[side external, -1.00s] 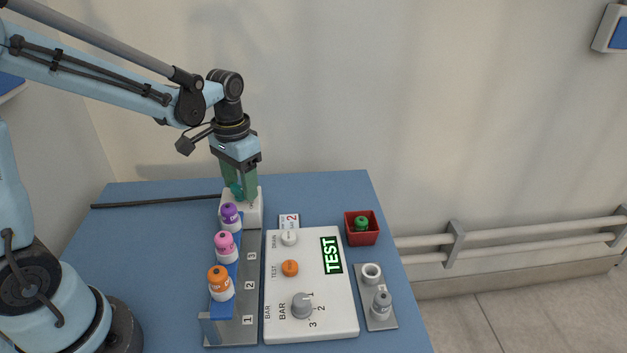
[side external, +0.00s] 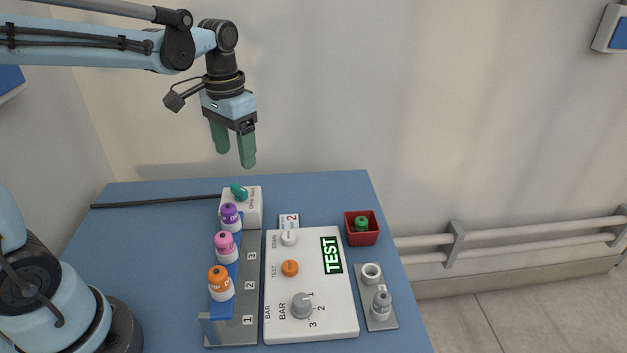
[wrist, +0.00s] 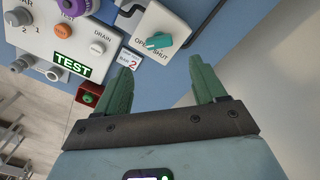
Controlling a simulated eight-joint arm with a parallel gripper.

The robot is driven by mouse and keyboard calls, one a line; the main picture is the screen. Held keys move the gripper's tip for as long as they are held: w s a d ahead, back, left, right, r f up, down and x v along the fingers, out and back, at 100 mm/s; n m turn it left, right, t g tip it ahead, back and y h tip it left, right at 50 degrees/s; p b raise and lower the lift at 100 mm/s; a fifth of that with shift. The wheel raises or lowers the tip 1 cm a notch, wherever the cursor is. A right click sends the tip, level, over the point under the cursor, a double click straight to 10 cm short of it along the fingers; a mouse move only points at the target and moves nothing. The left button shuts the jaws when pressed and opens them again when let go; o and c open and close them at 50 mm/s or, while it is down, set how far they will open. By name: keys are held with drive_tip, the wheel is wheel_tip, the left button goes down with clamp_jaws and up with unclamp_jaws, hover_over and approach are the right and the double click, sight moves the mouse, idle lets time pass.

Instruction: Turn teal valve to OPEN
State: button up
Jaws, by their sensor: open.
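The teal valve (side external: 239,192) is a small handle on top of a white box (side external: 254,207) at the back of the blue table. In the wrist view the teal valve (wrist: 159,40) lies lengthwise, with its left end by the word OPEN and the word SHUT printed below it. My gripper (side external: 234,158) is open and empty, above the valve and clear of it. In the wrist view its green fingers (wrist: 162,65) are spread apart, with the valve beyond their tips.
A rack (side external: 247,298) of purple, pink and orange-capped bottles stands in front of the box. Beside it is a white panel (side external: 335,305) with knobs and a lit TEST sign (side external: 331,255). A red bin (side external: 361,239) holds a green-capped item. A dark rod (side external: 150,202) lies left.

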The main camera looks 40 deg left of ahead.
wheel_tip(320, 180, up, 4)
hover_over(236, 185)
drive_tip(key=shift+w+d+r, duration=0.1)
drive_tip(key=shift+w+d, duration=0.2)
drive_tip(key=shift+d, duration=0.1)
drive_tip(key=shift+f, duration=6.1)
drive_tip(key=shift+r, duration=0.1)
drive_tip(key=shift+f, duration=0.2)
drive_tip(key=n, duration=0.4)
drive_tip(key=shift+a+r+n, duration=0.1)
drive_tip(key=shift+a+n, duration=0.05)
drive_tip(key=shift+n, duration=0.15)
drive_tip(key=n, duration=0.4)
drive_tip(key=shift+s+a, duration=0.1)
drive_tip(key=n, duration=0.4)
drive_tip(key=shift+s+n, duration=0.1)
drive_tip(key=shift+n, duration=0.3)
drive_tip(key=shift+s+a+n, duration=0.1)
drive_tip(key=shift+n, duration=1.8)
